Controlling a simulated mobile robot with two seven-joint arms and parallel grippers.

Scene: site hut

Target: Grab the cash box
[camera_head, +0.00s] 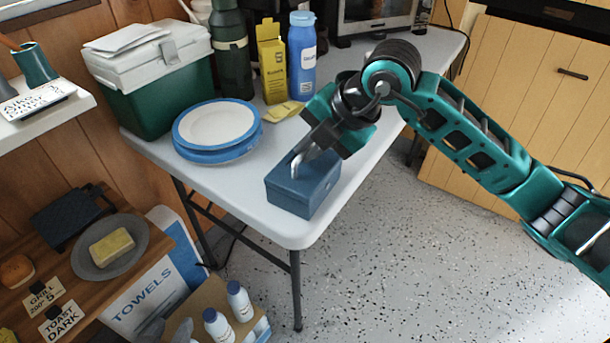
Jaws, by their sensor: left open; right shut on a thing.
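The blue cash box (303,185) sits on the near right corner of the white folding table. My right gripper (303,163) reaches in from the right and points down at the top of the box. Its fingers are shut at the silver handle on the lid, partly hiding it. The box appears to rest on the tabletop. My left gripper is not in view.
Blue-rimmed plates (216,126) are stacked left of the box. Behind stand a green and white cooler (152,75), a dark green flask (231,50), a yellow carton (271,62) and a blue bottle (302,56). Speckled floor (390,270) is clear at the right.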

